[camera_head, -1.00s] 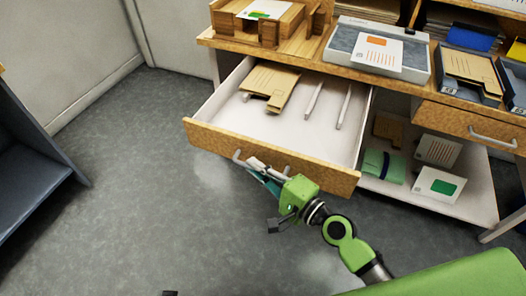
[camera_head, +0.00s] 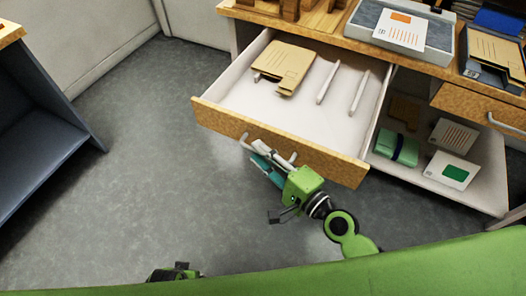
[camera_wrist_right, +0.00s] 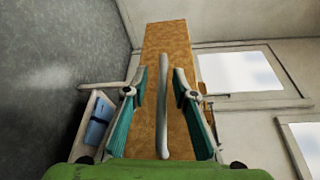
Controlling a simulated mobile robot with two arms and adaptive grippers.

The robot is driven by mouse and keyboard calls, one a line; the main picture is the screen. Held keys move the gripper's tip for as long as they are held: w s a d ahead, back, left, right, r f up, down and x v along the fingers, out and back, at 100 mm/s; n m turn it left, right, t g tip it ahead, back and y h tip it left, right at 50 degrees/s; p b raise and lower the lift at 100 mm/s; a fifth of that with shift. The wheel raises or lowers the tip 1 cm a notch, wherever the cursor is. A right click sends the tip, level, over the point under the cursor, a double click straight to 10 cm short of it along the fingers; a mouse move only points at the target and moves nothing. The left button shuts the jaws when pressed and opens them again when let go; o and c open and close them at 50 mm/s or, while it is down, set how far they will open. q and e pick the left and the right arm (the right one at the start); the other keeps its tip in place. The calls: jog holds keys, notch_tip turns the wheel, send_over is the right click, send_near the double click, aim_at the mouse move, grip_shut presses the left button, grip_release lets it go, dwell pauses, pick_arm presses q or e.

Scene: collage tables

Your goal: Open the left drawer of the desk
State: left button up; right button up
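The desk's left drawer (camera_head: 280,140) is pulled well out, with its wooden front towards me and its white inside showing. Its metal bar handle (camera_head: 244,141) is partly hidden by my right gripper (camera_head: 267,160). In the right wrist view the handle (camera_wrist_right: 164,110) stands between the two teal fingers of my right gripper (camera_wrist_right: 156,92), with a gap on both sides, so the gripper is open around it. My left gripper (camera_head: 178,272) shows only in part at the bottom edge of the head view; its fingers cannot be made out.
Folders (camera_head: 286,66) and two pen-like sticks lie in the drawer. A shut drawer (camera_head: 480,108) with a handle is at the right. A low shelf (camera_head: 440,185) holds a green bundle and cards. A dark shelf unit (camera_head: 40,130) stands at the left. The grey floor between is clear.

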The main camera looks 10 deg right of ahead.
jog(key=shift+d, duration=0.1)
jog(key=v, duration=1.1)
jog(key=shift+s+d, duration=0.15)
jog(key=shift+s, duration=0.25)
dwell(0.5)
